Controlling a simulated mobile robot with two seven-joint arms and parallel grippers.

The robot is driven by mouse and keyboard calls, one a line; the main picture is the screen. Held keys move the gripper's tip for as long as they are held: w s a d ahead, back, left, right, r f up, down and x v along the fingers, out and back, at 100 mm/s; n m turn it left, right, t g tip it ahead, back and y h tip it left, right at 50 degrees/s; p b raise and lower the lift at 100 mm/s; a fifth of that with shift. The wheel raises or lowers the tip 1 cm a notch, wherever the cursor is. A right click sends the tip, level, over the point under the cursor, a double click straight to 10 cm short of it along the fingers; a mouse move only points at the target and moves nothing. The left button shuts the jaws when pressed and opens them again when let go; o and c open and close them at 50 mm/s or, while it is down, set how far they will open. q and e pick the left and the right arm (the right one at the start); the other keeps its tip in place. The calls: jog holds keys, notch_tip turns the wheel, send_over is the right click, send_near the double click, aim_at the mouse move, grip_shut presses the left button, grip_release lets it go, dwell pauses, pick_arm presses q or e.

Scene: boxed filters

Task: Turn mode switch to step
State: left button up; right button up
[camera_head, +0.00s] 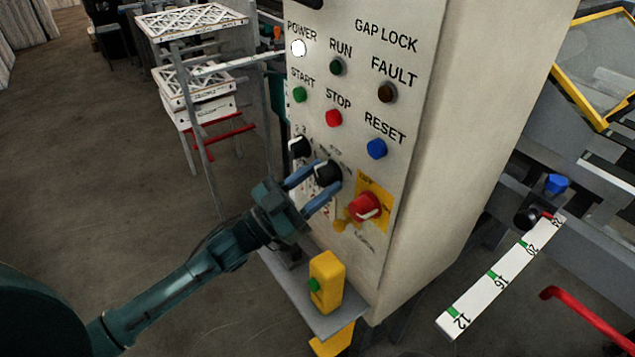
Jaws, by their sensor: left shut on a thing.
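The control panel (407,100) is a pale upright cabinet face with labelled buttons and lamps. Two black rotary knobs sit below the START and STOP buttons: a left knob (298,147) and a right knob (327,173). My left gripper (318,188) reaches in from the lower left with its blue fingers at the right knob, shut on it. The small lettering around both knobs is partly covered by the gripper and too small to read, so I cannot tell which is the mode switch or its setting. My right gripper is not in view.
A red knob (364,207) on a yellow plate is close right of the gripper. A yellow box with a green button (326,282) stands on a grey shelf below. A white numbered scale (500,278) and red bar (590,322) are at right. Open floor lies left.

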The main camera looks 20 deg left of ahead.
pick_arm(q)
jog(key=m+g, duration=0.1)
jog(key=m, duration=0.1)
jog(key=m+g+h, duration=0.1)
jog(key=m, duration=0.2)
jog(key=shift+w+a+h, duration=0.1)
jog(key=shift+h, duration=0.2)
jog(key=shift+r+m+g+h, duration=0.15)
jog(key=shift+m+g, duration=0.4)
jog(key=shift+m, duration=0.55)
jog(key=shift+f+m+g+h, duration=0.15)
jog(key=shift+m+g, duration=0.4)
jog(key=shift+m, duration=0.55)
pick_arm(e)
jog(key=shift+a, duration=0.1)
pick_arm(q)
jog(key=shift+a, duration=0.1)
jog(key=o, duration=0.8)
jog(key=shift+r, duration=0.1)
jog(key=b+v, duration=0.2)
jog(key=v, duration=1.1)
jog(key=shift+b, duration=0.4)
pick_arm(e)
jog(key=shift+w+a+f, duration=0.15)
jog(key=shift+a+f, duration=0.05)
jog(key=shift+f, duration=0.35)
